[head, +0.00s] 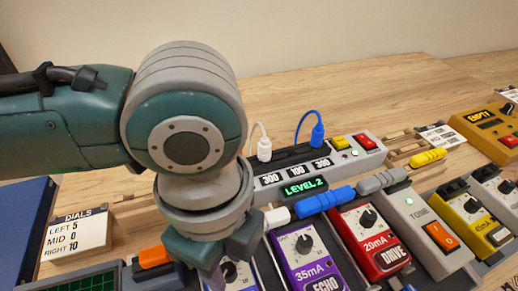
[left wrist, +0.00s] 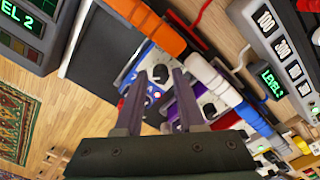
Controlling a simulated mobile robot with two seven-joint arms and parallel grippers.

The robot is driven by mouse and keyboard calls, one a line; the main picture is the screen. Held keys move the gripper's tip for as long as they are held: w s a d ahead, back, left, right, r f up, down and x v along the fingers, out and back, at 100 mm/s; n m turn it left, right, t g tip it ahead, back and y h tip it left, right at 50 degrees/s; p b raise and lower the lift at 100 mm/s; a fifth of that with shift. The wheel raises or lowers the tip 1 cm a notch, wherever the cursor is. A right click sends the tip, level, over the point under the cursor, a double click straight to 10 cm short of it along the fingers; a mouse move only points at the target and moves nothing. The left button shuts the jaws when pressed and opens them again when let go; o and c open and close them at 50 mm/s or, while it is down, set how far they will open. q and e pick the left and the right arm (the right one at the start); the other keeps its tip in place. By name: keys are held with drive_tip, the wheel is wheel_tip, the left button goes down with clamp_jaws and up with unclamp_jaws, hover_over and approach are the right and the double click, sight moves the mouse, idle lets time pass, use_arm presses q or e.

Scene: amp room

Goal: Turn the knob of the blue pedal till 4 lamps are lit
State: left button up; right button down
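The blue pedal (head: 236,276) is at the bottom of the head view, mostly hidden behind my left gripper (head: 208,262). In the left wrist view the blue pedal (left wrist: 146,66) shows its white dial face and black knob (left wrist: 160,73). My left gripper (left wrist: 160,76) has its two fingers apart, with the knob showing between the tips. I cannot tell whether they touch it. The pedal's lamps are too small and covered to count. A green display (head: 305,188) reads LEVEL 2. My right gripper is in neither view.
The purple ECHO pedal (head: 303,262) stands close right of the blue one, then the red DRIVE pedal (head: 370,240). An orange plug (head: 154,257) is on the left. A DIALS card (head: 75,235) stands farther left. The wooden table behind is mostly clear.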

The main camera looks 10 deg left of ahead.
use_arm(q)
drive_tip(key=shift+f, duration=0.3)
clamp_jaws()
idle(0.3)
